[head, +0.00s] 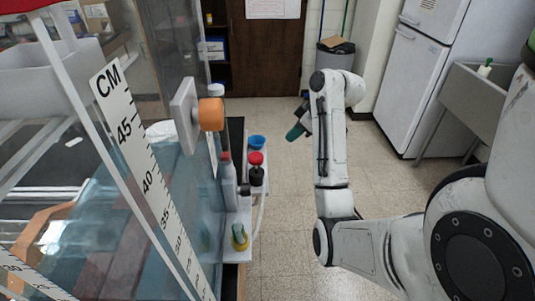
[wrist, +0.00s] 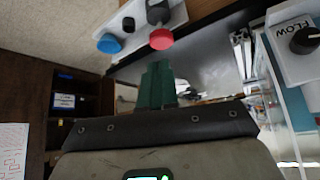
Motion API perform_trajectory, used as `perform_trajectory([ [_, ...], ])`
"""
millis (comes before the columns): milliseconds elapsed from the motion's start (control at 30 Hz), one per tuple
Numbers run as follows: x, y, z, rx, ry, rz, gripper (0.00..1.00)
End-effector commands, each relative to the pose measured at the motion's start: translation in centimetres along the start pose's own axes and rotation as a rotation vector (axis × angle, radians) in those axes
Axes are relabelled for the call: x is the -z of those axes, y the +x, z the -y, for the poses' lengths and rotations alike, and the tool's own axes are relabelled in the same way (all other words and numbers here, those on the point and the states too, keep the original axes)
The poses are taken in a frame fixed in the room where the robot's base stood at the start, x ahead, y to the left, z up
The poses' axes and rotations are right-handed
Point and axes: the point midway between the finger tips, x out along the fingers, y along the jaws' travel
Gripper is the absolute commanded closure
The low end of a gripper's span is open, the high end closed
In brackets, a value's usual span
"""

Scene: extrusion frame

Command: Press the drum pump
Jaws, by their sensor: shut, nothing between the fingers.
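A red round knob (head: 256,158) tops a dark body on a narrow white ledge left of my arm; I take it for the drum pump, though no label shows. In the wrist view the red knob (wrist: 162,38) lies just beyond my fingertips, apart from them as far as I can see. My gripper (head: 293,133) is up and to the right of the knob in the head view, over the floor side. Its green fingers (wrist: 157,82) are together and empty in the wrist view.
A blue cap (head: 257,142) is beside the red knob. A grey red-capped bottle (head: 228,180) and a yellow-green item (head: 239,236) stand nearby. An orange knob on a white box (head: 211,114) juts from the clear panel. Open floor (head: 282,210) lies between ledge and arm.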

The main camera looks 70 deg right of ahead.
Motion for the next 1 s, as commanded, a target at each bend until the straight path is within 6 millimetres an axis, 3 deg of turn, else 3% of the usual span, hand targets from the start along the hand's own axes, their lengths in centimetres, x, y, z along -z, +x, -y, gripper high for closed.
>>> perform_trajectory([
  [267, 0.0, 0.1, 0.0, -0.001, 0.002, 0.000, 1.00],
  [467, -0.2, 1.6, 0.0, 0.000, 0.001, 0.000, 1.00],
  [633, 0.0, 3.6, 0.1, 0.003, 0.005, 0.002, 1.00],
  [1000, 0.1, 10.6, 0.1, 0.002, 0.004, 0.002, 1.00],
])
